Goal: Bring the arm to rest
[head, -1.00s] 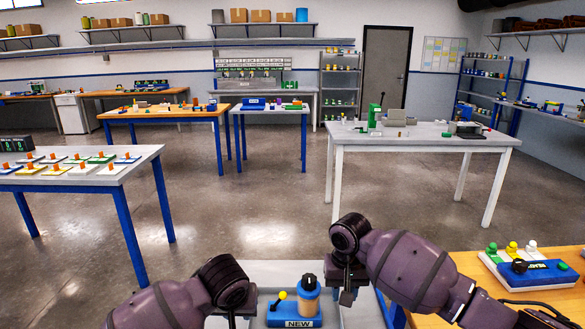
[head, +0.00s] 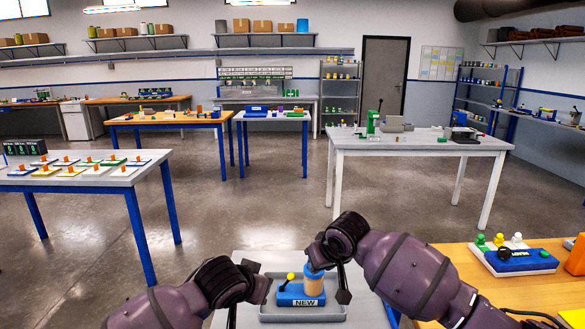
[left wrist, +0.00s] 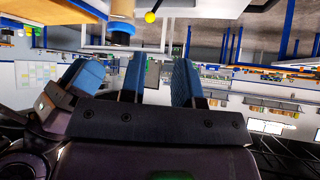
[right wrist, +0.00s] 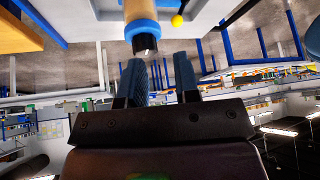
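A blue unit with a "NEW" label (head: 290,301) sits in a grey tray (head: 335,313) in front of me. It bears a yellow ball knob (head: 290,277) and a tan cylinder (head: 315,285) with a blue band.
A wooden bench (head: 450,265) at the right holds a blue and white unit (head: 515,258) with coloured knobs. A table with several plates (head: 85,178) stands at the left and a grey table (head: 420,146) beyond. The floor between them is clear.

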